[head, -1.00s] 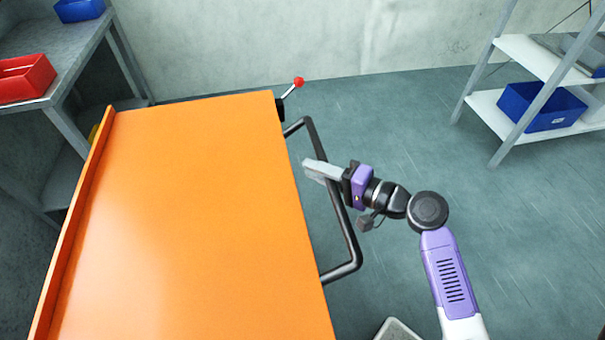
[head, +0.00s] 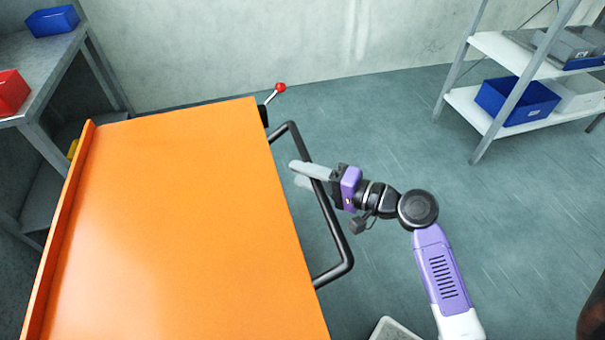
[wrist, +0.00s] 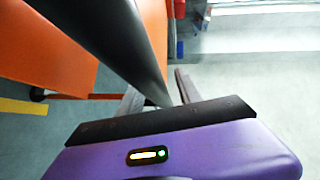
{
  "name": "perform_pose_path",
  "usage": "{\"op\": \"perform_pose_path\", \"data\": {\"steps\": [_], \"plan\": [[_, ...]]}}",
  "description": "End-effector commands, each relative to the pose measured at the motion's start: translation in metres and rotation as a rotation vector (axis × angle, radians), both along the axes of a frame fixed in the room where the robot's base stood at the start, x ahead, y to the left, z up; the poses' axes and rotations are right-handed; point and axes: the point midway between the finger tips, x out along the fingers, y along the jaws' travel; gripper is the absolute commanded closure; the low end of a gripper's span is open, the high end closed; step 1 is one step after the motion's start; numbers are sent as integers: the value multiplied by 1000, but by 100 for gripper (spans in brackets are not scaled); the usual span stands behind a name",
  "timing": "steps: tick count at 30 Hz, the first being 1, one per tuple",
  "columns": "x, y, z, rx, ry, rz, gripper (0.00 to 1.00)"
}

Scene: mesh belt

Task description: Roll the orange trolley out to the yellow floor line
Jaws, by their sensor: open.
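The orange trolley (head: 180,225) fills the left half of the head view, with a flat top and a raised left rim. Its black bar handle (head: 336,235) sticks out from the right side. A lever with a red knob (head: 280,87) stands at its far right corner. My gripper (head: 298,173) is open at the handle, its fingers pointing towards the trolley. In the wrist view the dark handle bar (wrist: 135,45) runs down between the two spread fingers; I cannot tell whether they touch it. A yellow strip (wrist: 22,106) shows on the floor at the left of the wrist view.
A grey bench (head: 45,75) with a red bin (head: 12,92) and a blue bin (head: 53,20) stands left of the trolley. A white shelf rack (head: 500,50) with a blue bin (head: 515,100) stands right. The floor between is clear.

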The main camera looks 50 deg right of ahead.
Motion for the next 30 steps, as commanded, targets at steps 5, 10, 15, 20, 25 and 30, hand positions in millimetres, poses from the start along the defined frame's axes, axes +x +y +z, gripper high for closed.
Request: {"op": "perform_pose_path", "data": {"steps": [5, 10, 15, 20, 25, 30], "plan": [[-28, -5, 2, -1, 3, -3, 59], [-54, -9, 6, -1, 3, -2, 59], [-68, -10, 9, 0, 2, -1, 59], [-71, -11, 9, -1, 2, 0, 59], [-71, -11, 9, 0, 1, 0, 59], [-75, -18, 14, 0, 2, -22, 59]]}}
